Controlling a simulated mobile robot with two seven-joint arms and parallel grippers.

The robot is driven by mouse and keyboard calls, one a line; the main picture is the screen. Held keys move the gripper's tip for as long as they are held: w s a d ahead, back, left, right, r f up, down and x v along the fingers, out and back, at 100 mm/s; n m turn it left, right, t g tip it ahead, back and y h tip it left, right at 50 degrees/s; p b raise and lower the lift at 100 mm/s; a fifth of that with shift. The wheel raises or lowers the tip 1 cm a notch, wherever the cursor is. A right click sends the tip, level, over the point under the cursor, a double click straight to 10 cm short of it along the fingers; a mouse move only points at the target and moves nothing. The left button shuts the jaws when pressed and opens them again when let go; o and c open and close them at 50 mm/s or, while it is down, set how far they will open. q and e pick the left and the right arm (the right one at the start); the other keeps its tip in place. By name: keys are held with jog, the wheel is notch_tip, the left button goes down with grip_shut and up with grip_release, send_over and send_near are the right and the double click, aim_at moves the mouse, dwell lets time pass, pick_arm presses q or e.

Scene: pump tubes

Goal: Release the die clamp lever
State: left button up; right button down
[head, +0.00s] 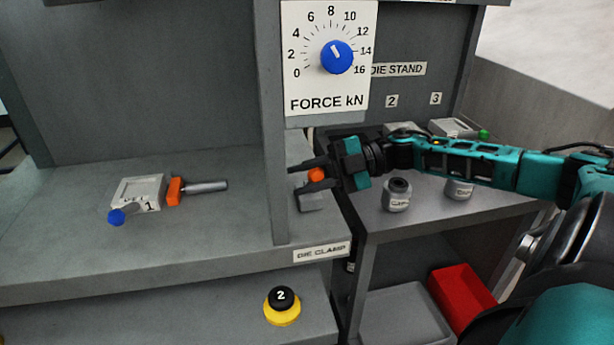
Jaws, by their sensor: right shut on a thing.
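The die clamp lever shows an orange knob (316,175) above a grey base (312,198), behind the "DIE CLAMP" label (321,252) and right of the grey post. My right gripper (312,171) reaches in from the right and is shut on the orange knob, its dark fingers on either side of it. The lever's shaft is mostly hidden by the fingers, so its angle cannot be told. My left gripper is not in view.
A grey post (271,130) stands close left of the fingers. The force dial panel (328,95) hangs above. Left on the shelf are a block marked 1 (141,191) and an orange-ended cylinder (205,187). Canisters (397,196) stand right, under my arm.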

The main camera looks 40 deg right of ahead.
jog(key=shift+a+r, duration=0.1)
jog(key=shift+a, duration=0.05)
jog(key=c, duration=0.8)
grip_release()
jog(key=shift+s, duration=0.15)
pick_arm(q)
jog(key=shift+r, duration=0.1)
pick_arm(e)
jog(key=shift+s+d, duration=0.2)
jog(key=shift+d, duration=0.35)
pick_arm(q)
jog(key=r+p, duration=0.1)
jog(key=p, duration=0.1)
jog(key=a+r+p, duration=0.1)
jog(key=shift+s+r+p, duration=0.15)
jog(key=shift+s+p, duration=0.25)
pick_arm(e)
jog(key=v, duration=1.1)
jog(key=shift+s+d+r, duration=0.1)
jog(key=shift+d, duration=0.25)
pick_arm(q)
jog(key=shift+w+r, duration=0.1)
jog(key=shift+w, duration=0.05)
